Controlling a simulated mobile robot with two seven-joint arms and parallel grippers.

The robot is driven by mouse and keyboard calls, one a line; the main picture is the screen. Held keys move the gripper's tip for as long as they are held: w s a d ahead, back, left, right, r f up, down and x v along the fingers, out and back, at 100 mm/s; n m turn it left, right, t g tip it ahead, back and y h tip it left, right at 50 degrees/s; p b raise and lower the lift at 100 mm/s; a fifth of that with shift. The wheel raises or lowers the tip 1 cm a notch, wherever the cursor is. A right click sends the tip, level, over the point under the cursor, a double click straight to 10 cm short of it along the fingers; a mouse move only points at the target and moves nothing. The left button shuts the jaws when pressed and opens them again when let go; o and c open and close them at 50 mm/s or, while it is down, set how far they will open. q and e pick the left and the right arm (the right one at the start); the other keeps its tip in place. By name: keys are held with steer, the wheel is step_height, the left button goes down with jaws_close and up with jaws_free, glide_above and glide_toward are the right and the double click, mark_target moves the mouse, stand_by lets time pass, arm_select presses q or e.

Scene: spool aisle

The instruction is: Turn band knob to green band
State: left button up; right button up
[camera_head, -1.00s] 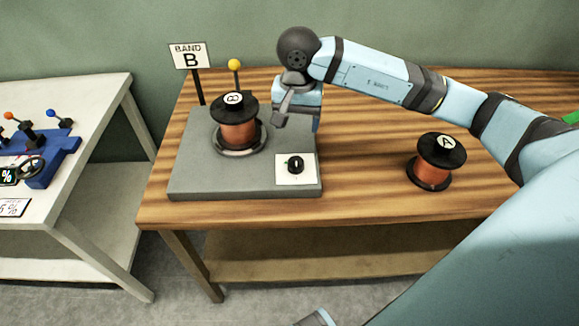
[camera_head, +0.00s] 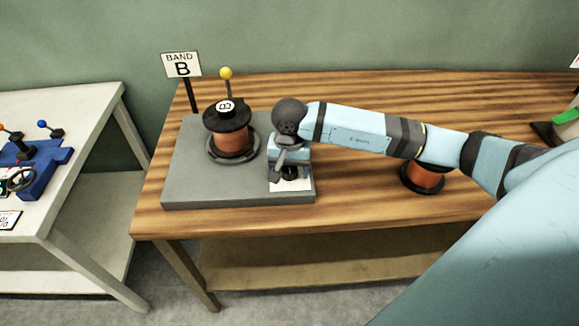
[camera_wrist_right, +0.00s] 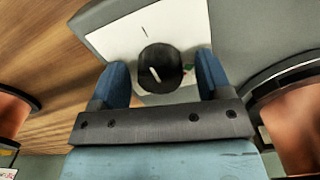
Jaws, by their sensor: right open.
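The black band knob (camera_wrist_right: 160,68) has a white pointer line and sits on a white plate (camera_wrist_right: 122,40) in the right wrist view. A small green mark shows at the knob's right edge; the rest of the band is hidden. In the head view the plate (camera_head: 290,186) lies at the front right corner of the grey base (camera_head: 220,190), partly covered by my gripper. My right gripper (camera_head: 290,174) is open above the plate, its blue fingers one on each side of the knob. I cannot tell whether they touch it. My left gripper is not in view.
Copper spool B (camera_head: 232,140) stands on the base beside a yellow-tipped post (camera_head: 226,74) and the Band B sign (camera_head: 181,65). Another copper spool (camera_head: 423,178) stands right, partly behind my arm. A white table (camera_head: 85,185) with blue equipment is at left.

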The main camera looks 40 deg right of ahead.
steer(key=c, duration=0.9)
